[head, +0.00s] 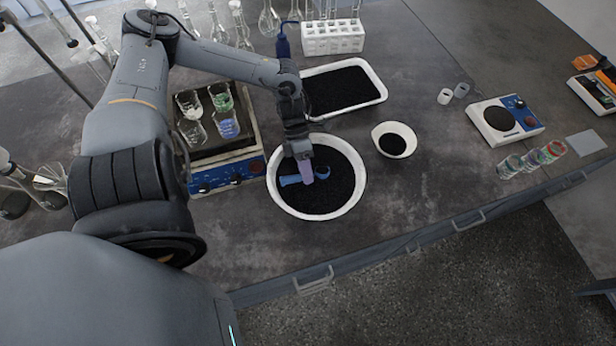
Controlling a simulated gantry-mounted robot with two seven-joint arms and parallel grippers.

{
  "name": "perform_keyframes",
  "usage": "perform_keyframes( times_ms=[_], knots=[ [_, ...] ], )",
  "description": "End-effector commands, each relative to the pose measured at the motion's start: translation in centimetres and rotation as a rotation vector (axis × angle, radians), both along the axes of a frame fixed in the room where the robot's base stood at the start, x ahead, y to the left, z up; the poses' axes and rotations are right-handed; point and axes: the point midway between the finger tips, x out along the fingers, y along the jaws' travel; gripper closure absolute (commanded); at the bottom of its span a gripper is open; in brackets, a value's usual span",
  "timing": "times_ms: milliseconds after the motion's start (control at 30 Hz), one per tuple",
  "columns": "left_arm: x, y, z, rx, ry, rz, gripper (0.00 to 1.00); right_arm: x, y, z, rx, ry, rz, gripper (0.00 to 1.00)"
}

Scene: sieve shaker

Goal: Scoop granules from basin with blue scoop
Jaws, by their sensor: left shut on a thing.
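A round white basin (355,198) holds black granules (325,199) on the grey bench. My left gripper (306,172) points down over the basin and is shut on the blue scoop (289,180). The scoop lies across the left half of the basin, low over or in the granules; I cannot tell whether it touches them. Part of the scoop is hidden by the gripper fingers. My right gripper is not in view.
A white rectangular tray (380,84) of black granules stands behind the basin. A small white bowl (407,131) is to its right. A hotplate (247,166) with several beakers stands close on the left.

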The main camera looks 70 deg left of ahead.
Motion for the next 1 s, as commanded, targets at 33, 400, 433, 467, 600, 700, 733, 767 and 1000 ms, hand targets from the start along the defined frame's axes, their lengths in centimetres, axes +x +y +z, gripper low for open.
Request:
perform_keyframes(
  times_ms=[33, 400, 433, 467, 600, 700, 733, 767, 1000],
  knots=[
    [0.1, 0.5, -0.1, 0.001, 0.000, 0.001, 1.00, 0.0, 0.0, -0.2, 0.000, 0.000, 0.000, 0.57],
    [0.2, 2.3, 0.3, 0.217, -0.017, -0.006, 1.00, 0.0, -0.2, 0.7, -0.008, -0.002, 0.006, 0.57],
    [0.2, 2.4, 0.2, 0.255, -0.019, -0.005, 1.00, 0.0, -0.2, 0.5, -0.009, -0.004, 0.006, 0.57],
    [0.2, 2.6, 0.2, 0.293, -0.023, -0.006, 1.00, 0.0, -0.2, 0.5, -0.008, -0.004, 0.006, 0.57],
    [0.3, 2.3, 1.5, 0.393, -0.028, -0.005, 1.00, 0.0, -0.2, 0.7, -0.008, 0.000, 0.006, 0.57],
    [0.2, 2.2, 2.1, 0.361, -0.021, 0.002, 1.00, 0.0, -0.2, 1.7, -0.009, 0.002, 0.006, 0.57],
    [0.2, 2.1, 2.3, 0.344, -0.020, 0.002, 1.00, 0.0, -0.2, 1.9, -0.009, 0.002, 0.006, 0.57],
    [0.2, 2.0, 2.4, 0.330, -0.019, 0.002, 1.00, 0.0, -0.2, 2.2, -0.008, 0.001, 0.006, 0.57],
    [0.2, 0.9, 3.6, 0.324, -0.024, -0.006, 1.00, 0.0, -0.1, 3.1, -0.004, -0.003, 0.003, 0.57]
  ],
)
